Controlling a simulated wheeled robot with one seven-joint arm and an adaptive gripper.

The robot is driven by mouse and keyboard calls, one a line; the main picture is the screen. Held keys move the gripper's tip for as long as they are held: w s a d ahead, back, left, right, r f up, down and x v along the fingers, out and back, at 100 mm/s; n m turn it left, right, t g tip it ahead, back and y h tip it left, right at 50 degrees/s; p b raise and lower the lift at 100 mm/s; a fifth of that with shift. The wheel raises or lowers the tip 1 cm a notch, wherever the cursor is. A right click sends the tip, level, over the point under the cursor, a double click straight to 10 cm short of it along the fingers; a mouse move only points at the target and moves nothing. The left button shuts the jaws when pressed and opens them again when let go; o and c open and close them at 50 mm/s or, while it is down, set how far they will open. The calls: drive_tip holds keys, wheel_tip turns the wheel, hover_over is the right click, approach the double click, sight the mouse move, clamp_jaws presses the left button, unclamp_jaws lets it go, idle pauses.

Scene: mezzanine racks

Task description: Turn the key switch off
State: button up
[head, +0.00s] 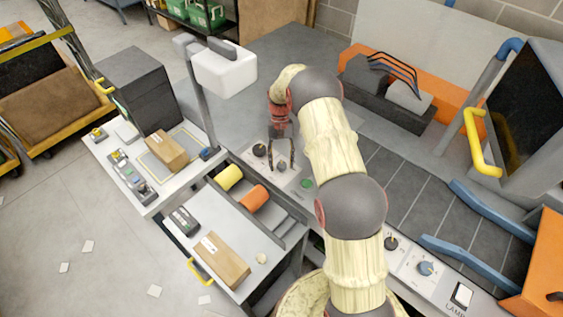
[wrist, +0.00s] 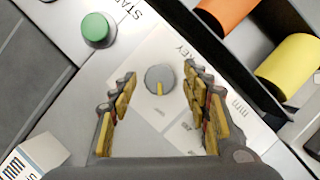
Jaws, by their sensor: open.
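The key switch (wrist: 159,79) is a round grey knob with a yellow pointer, on a pale panel with printing that reads KEY beside it. In the wrist view its pointer runs toward the bottom of the picture. My gripper (wrist: 160,88) is open, with one padded finger on each side of the knob and a gap on both sides. In the head view my gripper (head: 281,156) points down over the panel, and a dark knob (head: 281,166) shows between its fingers. I cannot tell how far the fingertips are above the panel.
A green START button (wrist: 95,28) is beside the switch. A black knob (head: 259,150) is left of my gripper. An orange roll (head: 253,197) and a yellow roll (head: 228,177) lie close by. A cardboard box (head: 222,260) is on the front table.

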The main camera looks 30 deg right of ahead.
drive_tip(key=v, duration=1.2)
drive_tip(key=shift+w+f, duration=0.1)
drive_tip(key=shift+w, duration=0.1)
drive_tip(key=s+f, duration=0.3)
drive_tip(key=s+a+r+n+t+b, duration=0.1)
drive_tip(key=s+a+r+t+b, duration=0.1)
drive_tip(key=s+r, duration=0.5)
drive_tip(key=s+a+r+n+t+h+b, duration=0.1)
drive_tip(key=s+a+r+t, duration=0.3)
drive_tip(key=s, duration=1.1)
drive_tip(key=s+a+r+n+t+b, duration=0.2)
drive_tip(key=s+a+r+t+b, duration=0.1)
drive_tip(key=s+a+r, duration=0.5)
drive_tip(key=s+r, duration=0.3)
drive_tip(key=shift+s+t+h, duration=0.2)
drive_tip(key=shift+t+h, duration=0.1)
